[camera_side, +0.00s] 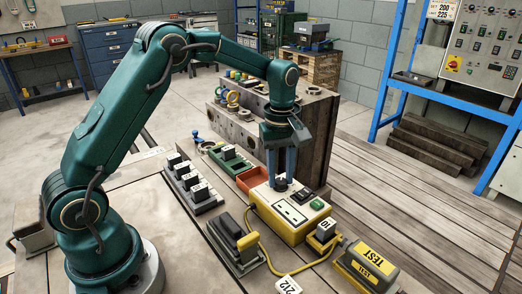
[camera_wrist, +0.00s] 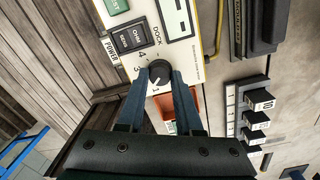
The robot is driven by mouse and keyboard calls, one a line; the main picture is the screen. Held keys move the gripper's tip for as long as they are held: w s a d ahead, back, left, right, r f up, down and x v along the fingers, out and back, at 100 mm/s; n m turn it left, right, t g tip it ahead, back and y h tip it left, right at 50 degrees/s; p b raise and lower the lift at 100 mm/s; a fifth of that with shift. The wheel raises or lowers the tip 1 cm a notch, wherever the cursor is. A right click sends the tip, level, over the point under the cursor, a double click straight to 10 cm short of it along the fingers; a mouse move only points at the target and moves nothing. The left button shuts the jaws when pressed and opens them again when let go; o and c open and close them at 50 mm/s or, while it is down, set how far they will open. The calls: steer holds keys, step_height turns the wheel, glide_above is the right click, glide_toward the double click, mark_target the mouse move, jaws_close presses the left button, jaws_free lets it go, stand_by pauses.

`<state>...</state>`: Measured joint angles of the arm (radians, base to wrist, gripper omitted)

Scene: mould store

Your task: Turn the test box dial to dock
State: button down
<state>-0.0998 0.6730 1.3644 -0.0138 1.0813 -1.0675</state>
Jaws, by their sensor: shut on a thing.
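The yellow test box (camera_side: 283,222) lies on the table with its pale panel facing up. Its black dial (camera_wrist: 159,72) sits between my fingertips in the wrist view. DOCK, 4, 3 and 1 are readable around the dial; my fingers hide part of the scale. The exact pointer setting is hard to tell. My gripper (camera_side: 280,178) points down onto the box's far end and is shut on the dial; it also shows in the wrist view (camera_wrist: 160,78). A black switch block (camera_wrist: 131,36) and a green button (camera_side: 317,204) are on the same panel.
A rack of black blocks (camera_side: 197,197) stands left of the box. An orange tray (camera_side: 252,181) and a large steel mould block (camera_side: 305,130) are behind it.

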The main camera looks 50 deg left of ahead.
steer(key=m, duration=0.4)
steer(key=shift+m, duration=0.3)
steer(key=m, duration=0.3)
steer(key=shift+m, duration=0.3)
steer(key=m, duration=0.4)
steer(key=shift+r+m, duration=0.1)
steer(key=shift+m, duration=0.2)
steer(key=m, duration=0.3)
steer(key=shift+m, duration=0.3)
steer(key=m, duration=0.5)
steer(key=shift+m, duration=0.3)
steer(key=m, duration=0.5)
steer(key=shift+d+m, duration=0.1)
steer(key=shift+m, duration=0.3)
steer(key=shift+g, duration=0.3)
steer(key=c, duration=0.6)
jaws_free()
